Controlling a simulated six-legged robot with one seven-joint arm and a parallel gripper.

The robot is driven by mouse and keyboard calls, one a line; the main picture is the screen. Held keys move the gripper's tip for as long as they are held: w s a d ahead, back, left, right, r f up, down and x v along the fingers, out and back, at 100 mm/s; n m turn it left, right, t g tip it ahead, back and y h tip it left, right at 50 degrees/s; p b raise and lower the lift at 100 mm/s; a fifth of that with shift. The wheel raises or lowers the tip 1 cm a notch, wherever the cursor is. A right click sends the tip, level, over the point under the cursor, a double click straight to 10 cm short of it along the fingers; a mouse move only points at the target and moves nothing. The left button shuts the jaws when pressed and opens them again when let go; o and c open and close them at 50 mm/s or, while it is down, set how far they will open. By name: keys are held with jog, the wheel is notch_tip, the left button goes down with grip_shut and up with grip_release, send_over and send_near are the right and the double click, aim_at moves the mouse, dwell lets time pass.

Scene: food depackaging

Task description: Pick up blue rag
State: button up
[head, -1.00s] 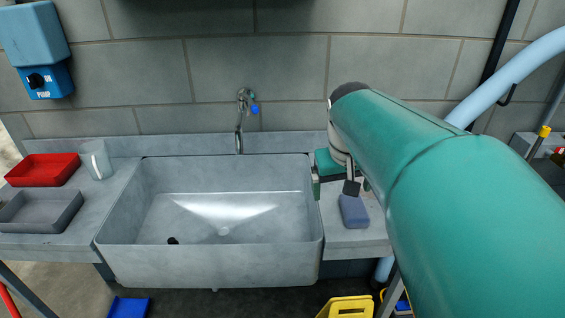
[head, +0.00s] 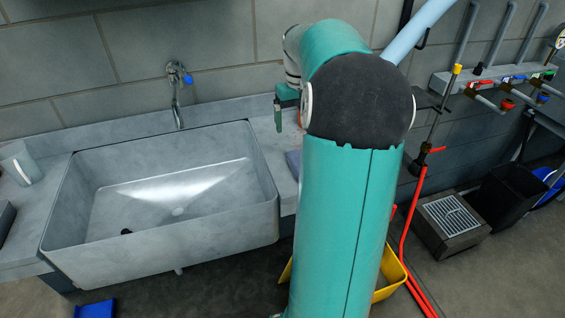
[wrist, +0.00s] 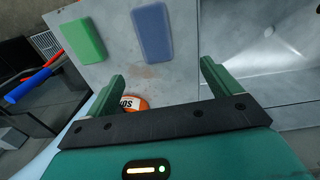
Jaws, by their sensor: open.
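The blue rag (wrist: 153,32) is a flat blue rectangle lying on the counter to the right of the sink. In the head view only a sliver of it (head: 293,162) shows beside my arm, which hides the rest. In the wrist view my gripper (wrist: 162,66) is open and empty, its two green fingers apart. The rag lies beyond the fingertips, towards the top of the picture, and is not touched. In the head view my gripper (head: 280,116) is partly hidden, over the right counter near the wall.
A green block (wrist: 84,40) lies beside the rag. An orange lettered object (wrist: 131,103) is partly hidden behind my gripper. The sink (head: 160,262) adjoins the counter. A yellow bucket (head: 390,275) stands on the floor. Red pipes (head: 408,222) are at the right.

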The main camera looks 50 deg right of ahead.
jog(key=d, duration=0.1)
send_over(293, 157)
jog(key=s+d, duration=0.2)
jog(key=f, duration=0.9)
jog(key=shift+w+a, duration=0.2)
jog(key=shift+w, duration=0.05)
jog(key=shift+s+f, duration=0.2)
jog(key=shift+f, duration=0.4)
notch_tip(293, 157, down, 4)
jog(key=shift+a+f, duration=0.15)
jog(key=shift+f, duration=0.05)
jog(key=shift+s, duration=0.1)
jog(key=shift+c, duration=0.4)
jog(key=c, duration=1.1)
jog(key=shift+o, duration=0.2)
